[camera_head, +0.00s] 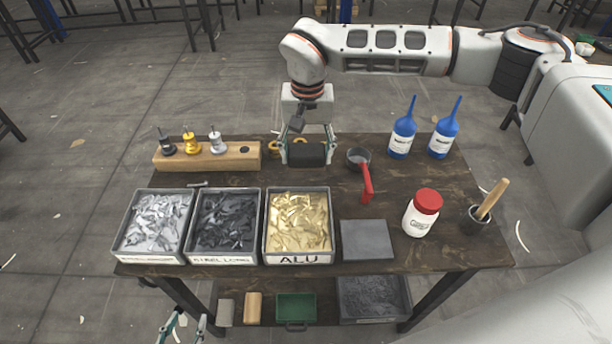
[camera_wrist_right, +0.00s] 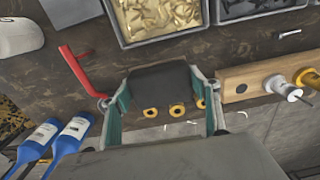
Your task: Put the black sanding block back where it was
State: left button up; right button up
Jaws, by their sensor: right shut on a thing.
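The black sanding block (camera_head: 306,154) is between the fingers of my right gripper (camera_head: 308,146), over the back middle of the dark wooden table (camera_head: 340,185). In the right wrist view the block (camera_wrist_right: 160,85) sits between the two green-lined fingers of the right gripper (camera_wrist_right: 165,100), which are shut on it. I cannot tell whether its underside touches the table. My left gripper (camera_head: 183,326) shows at the bottom edge of the head view, low in front of the table, with its fingertips apart and nothing between them.
Yellow rings (camera_wrist_right: 177,110) lie close to the held block. Scrap trays (camera_head: 300,258), a grey plate (camera_head: 367,240) and a red-capped jar (camera_head: 422,213) are in front.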

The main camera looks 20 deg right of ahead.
aim_at(307, 151)
jog(key=shift+f, duration=4.15)
jog(key=shift+f, duration=0.2)
jog(key=o, duration=1.5)
jog(key=shift+r, duration=0.1)
notch_tip(307, 151, up, 12)
jog(key=shift+s+r, duration=0.1)
